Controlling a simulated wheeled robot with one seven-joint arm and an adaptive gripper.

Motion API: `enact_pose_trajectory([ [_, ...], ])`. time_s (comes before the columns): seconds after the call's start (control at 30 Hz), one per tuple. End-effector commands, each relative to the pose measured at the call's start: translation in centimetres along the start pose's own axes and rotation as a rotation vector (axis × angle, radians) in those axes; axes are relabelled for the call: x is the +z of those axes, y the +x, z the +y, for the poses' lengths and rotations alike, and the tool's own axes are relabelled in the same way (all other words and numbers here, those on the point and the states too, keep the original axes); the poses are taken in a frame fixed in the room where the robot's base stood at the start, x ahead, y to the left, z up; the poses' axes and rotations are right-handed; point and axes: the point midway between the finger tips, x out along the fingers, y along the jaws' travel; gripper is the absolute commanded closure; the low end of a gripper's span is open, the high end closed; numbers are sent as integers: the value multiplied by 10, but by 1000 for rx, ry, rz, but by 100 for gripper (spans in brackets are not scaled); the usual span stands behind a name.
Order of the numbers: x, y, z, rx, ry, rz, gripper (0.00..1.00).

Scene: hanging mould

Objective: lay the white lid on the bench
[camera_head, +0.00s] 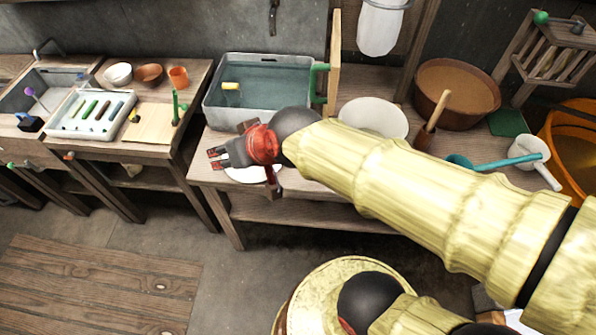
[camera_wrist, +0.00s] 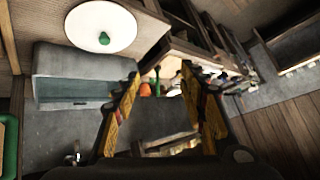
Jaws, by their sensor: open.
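The white lid (camera_wrist: 84,30) is a round disc with a green knob, and it appears to lie flat on the wooden bench (camera_wrist: 151,32), knob up. In the head view the lid (camera_head: 254,176) shows only in part, near the bench's (camera_head: 300,212) front left edge; my gripper and wrist hide the rest, including the knob. My gripper (camera_head: 213,158) is open and empty above the bench's left end, fingers pointing left. In the wrist view its fingers (camera_wrist: 160,70) stand apart with nothing between them, and the lid is outside them at upper left.
A grey tub of water (camera_head: 212,104) stands behind my gripper, with a green fitting (camera_head: 319,84) at its right. A white round vessel (camera_head: 373,116), a brown basin (camera_head: 456,92) and a white dipper (camera_head: 530,150) are to the right. A side table (camera_head: 150,152) with a tray (camera_head: 92,113) stands left, across a gap.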

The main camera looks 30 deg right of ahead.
Motion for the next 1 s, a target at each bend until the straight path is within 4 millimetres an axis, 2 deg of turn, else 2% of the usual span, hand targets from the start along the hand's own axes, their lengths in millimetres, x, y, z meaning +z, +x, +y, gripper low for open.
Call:
enact_pose_trajectory([
  [0.03, 10, -23, 14, 33, -18, -34, 58],
  [0.13, 38, -60, 40, 109, -46, -121, 58],
  [0.2, 54, -81, 56, 160, -53, -169, 58],
  [0.33, 73, -105, 74, 222, -57, -225, 58],
  [0.47, 80, -111, 79, 242, -56, -243, 58],
  [1.0, 79, -110, 78, 239, -57, -242, 58],
])
